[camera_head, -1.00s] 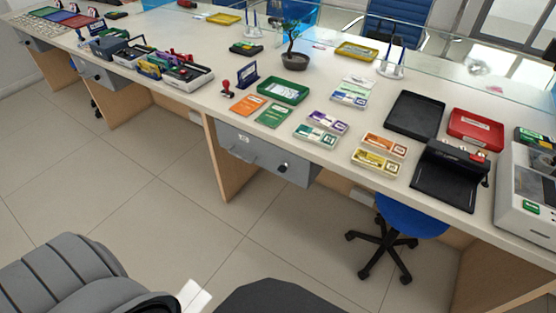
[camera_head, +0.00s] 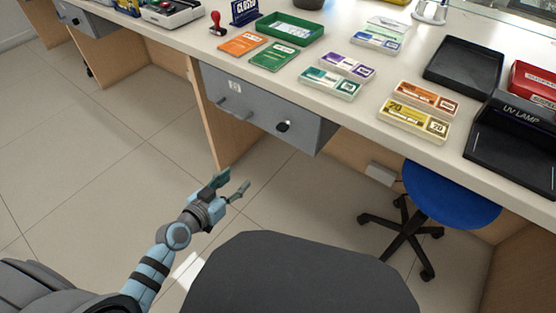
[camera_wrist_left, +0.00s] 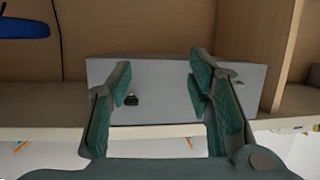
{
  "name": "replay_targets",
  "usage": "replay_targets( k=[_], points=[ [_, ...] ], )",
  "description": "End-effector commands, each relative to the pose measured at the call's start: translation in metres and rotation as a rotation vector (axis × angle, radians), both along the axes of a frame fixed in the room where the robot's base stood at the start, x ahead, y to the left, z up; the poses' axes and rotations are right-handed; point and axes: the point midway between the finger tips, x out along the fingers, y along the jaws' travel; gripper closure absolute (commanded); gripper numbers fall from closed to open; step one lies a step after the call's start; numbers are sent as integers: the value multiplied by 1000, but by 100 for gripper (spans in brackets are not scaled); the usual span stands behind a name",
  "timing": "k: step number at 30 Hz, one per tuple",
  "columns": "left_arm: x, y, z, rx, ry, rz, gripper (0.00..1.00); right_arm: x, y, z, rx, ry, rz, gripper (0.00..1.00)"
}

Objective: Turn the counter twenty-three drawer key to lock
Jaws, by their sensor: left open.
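The grey drawer (camera_head: 262,112) hangs under the counter, with a small label plate (camera_head: 236,87), a bar handle (camera_head: 234,108) and a dark key (camera_head: 284,126) on its front. The label is too small to read surely. In the left wrist view, which is upside down, the key (camera_wrist_left: 131,99) shows between my left fingers, nearer one of them, with the drawer front (camera_wrist_left: 165,80) behind. My left gripper (camera_head: 238,184) is open and empty, below and in front of the drawer, apart from the key. The exact turn of the key is unclear. My right gripper is not in view.
The counter top (camera_head: 212,60) above holds banknote bundles (camera_head: 332,83), a green tray (camera_head: 291,28), a black tray (camera_head: 463,66) and a UV lamp (camera_head: 520,130). A wooden panel (camera_head: 208,120) stands left of the drawer. A blue stool (camera_head: 450,198) stands at right.

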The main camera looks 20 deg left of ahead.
Motion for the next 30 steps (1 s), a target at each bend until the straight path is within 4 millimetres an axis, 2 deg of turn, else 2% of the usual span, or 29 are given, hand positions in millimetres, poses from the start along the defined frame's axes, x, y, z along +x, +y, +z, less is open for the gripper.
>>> replay_targets(
  k=[1, 3, 6, 7, 11, 18, 21, 25, 30],
  points=[
    [9, -11, 8, -14, -104, -45, 53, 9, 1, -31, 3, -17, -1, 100],
    [13, -26, 47, -33, -219, -99, 53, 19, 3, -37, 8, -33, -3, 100],
    [15, -38, 78, -46, -300, -138, 53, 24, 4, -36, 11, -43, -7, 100],
    [17, -40, 83, -48, -309, -142, 53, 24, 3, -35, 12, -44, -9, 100],
    [39, -50, 90, -53, -312, -144, 53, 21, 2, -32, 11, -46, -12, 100],
    [104, -76, 87, -54, -308, -143, 53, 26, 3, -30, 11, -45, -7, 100],
    [124, -84, 87, -52, -308, -145, 53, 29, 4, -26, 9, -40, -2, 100],
    [141, -90, 86, -52, -306, -144, 53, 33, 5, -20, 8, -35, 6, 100],
    [147, -93, 87, -50, -305, -145, 53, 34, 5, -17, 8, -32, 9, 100]
  ],
)
